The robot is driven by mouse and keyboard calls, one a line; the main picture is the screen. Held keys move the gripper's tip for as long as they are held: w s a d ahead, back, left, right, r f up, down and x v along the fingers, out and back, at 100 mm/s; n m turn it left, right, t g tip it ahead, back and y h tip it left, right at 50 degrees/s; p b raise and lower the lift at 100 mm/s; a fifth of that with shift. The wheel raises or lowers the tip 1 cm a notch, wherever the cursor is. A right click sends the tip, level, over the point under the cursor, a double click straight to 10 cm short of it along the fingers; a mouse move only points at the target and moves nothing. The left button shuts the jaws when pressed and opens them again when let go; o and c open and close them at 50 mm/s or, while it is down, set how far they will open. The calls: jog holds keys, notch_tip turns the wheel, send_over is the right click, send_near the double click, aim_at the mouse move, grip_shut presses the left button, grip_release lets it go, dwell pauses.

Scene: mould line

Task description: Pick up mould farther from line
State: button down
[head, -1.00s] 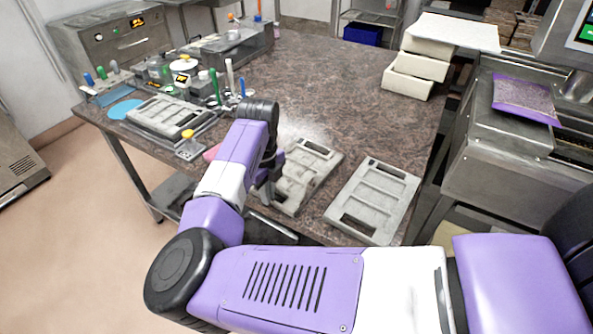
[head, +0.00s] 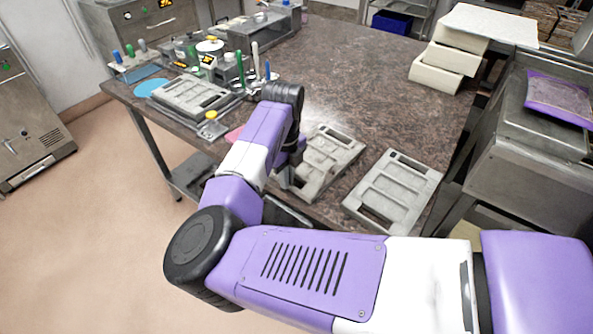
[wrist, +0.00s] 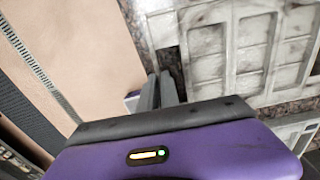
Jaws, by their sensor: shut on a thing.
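A grey, worn rectangular mould (head: 322,168) with recessed panels is at the front edge of the table, left of a second, similar mould (head: 393,190). My gripper (head: 287,178) is at the left front end of the first mould, partly hidden by my arm in the head view. In the wrist view, the narrow fingers (wrist: 160,92) are shut on the end rim of this mould (wrist: 165,28), beside its dark slot. I cannot tell whether it is clear of the table. Part of another mould (wrist: 290,130) shows at the lower right of the wrist view.
A third grey mould (head: 192,96) sits at the table's left, among bottles and small devices. White blocks (head: 445,67) are stacked at the back right. A steel machine (head: 535,120) with a purple bag (head: 560,98) stands right. The table's (head: 345,75) middle is clear.

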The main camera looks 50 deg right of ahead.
notch_tip(320, 180, up, 24)
jog(key=b, duration=0.1)
dwell(0.7)
jog(key=shift+f, duration=0.1)
